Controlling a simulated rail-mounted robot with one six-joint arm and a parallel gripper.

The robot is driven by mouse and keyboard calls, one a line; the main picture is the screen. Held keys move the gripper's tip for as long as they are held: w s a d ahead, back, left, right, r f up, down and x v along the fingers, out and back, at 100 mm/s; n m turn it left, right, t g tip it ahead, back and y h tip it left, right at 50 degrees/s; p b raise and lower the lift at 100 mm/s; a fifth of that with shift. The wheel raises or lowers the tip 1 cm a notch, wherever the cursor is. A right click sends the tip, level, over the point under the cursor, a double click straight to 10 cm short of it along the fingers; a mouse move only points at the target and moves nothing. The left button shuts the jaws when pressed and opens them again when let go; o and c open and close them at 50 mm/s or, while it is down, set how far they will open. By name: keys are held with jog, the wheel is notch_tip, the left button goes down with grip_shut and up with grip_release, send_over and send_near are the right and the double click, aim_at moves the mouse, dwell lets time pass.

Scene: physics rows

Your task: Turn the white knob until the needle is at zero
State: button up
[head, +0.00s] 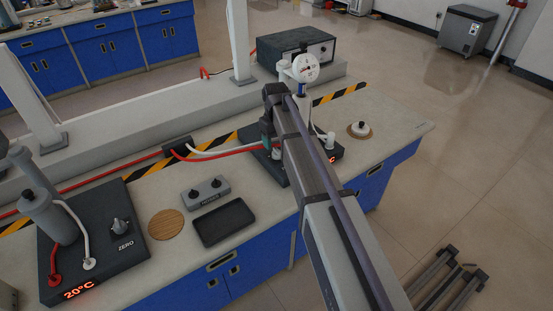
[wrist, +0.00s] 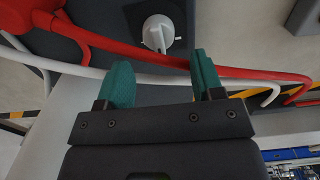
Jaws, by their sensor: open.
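The white knob (wrist: 158,32) sits on a dark instrument box (wrist: 110,25) in the wrist view, just beyond my fingertips and roughly between them. My gripper (wrist: 162,68) is open, its two green fingers apart and nothing between them gripped. In the head view a green finger (head: 267,131) shows beside my arm, which hides the knob. The round white gauge (head: 305,68) stands above the same box (head: 256,136); its needle is too small to read.
Red (wrist: 240,72) and white hoses cross close to my fingers. A second box (head: 100,245) marked ZERO stands at the left. A black tray (head: 223,222), a grey two-knob block (head: 205,191) and a white-topped piece on a wooden disc (head: 360,129) are on the bench.

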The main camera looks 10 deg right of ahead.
aim_at(277, 149)
notch_tip(277, 149, down, 5)
jog(key=b, duration=0.2)
jog(key=shift+r+b, duration=0.15)
jog(key=shift+b, duration=0.25)
jog(key=shift+r, duration=0.15)
jog(key=shift+c, duration=0.2)
jog(key=c, duration=0.8)
jog(key=shift+m, duration=0.3)
jog(key=m, duration=0.5)
jog(key=shift+d, duration=0.2)
jog(key=m, duration=0.5)
jog(key=shift+d, duration=0.15)
